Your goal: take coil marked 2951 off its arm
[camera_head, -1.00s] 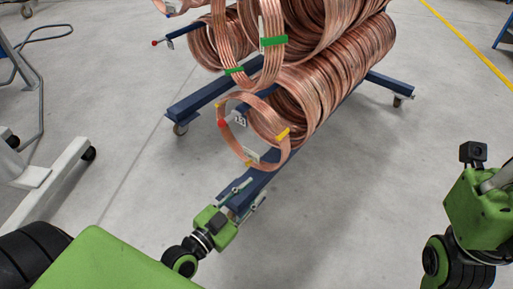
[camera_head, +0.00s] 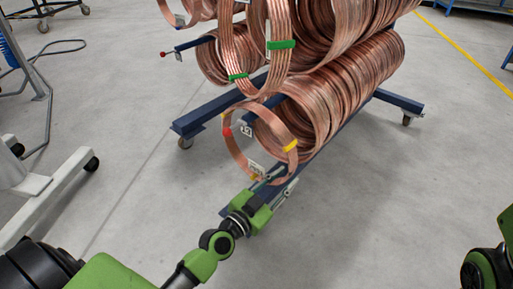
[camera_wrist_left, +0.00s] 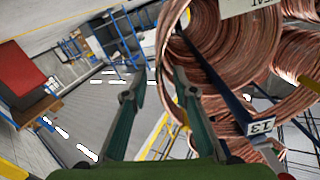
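The front lower copper coil (camera_head: 230,156) hangs on the rack's lower arm, with yellow bands and a white tag (camera_head: 256,168) on its lower part. I cannot read 2951 on it. The arm's red end (camera_head: 227,132) shows inside the ring, with a small tag beside it. My left gripper (camera_head: 279,178) is at the coil's lower right rim, fingers apart. In the left wrist view the open fingers (camera_wrist_left: 155,85) point toward copper coils (camera_wrist_left: 215,55) on the right; contact cannot be told. My right arm shows only partly at the right edge; its gripper is out of view.
More coils (camera_head: 345,80) fill the same arm behind. Coils with green bands (camera_head: 282,45) hang above. A white wheeled stand (camera_head: 45,200) is at left.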

